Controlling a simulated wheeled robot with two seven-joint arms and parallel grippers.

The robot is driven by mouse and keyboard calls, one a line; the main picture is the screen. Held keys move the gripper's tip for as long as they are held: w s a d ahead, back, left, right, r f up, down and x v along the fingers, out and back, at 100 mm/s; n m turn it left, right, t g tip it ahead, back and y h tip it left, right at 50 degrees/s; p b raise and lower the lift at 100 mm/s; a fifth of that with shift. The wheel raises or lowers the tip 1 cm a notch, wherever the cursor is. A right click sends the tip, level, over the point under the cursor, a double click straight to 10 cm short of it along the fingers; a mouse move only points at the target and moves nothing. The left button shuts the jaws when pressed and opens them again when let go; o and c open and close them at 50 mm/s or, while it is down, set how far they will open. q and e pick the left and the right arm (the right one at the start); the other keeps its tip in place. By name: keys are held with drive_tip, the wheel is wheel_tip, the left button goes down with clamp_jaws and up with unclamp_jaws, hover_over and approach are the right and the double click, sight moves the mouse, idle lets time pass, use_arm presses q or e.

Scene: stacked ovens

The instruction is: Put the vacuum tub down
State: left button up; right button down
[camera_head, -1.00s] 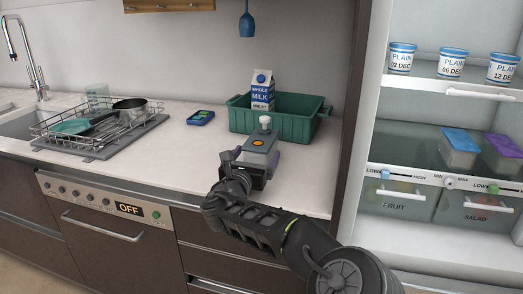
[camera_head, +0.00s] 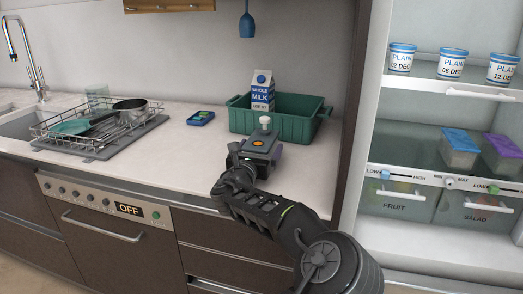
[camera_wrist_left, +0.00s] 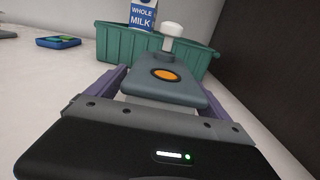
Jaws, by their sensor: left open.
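The vacuum tub (camera_head: 259,142) has a grey lid with an orange button and a white knob. It appears to stand upright on the counter in front of the green crate (camera_head: 280,125). The tub also shows in the left wrist view (camera_wrist_left: 165,80), with a strip of its pale body under the lid. My left gripper (camera_head: 256,153) is open, with a purple finger on each side of the tub. Gaps show between lid and fingers in the left wrist view (camera_wrist_left: 163,88). The tub's base is hidden behind the gripper. My right gripper is not in view.
A milk carton (camera_head: 262,91) stands in the crate. The open fridge (camera_head: 450,150) is on the right beyond a dark panel.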

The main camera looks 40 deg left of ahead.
sight(260, 140)
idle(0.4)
use_arm(q)
drive_tip(key=c, duration=1.8)
wheel_tip(260, 140, up, 10)
drive_tip(key=shift+r+p, duration=0.1)
drive_tip(key=shift+p, duration=0.9)
drive_tip(key=shift+c, duration=0.2)
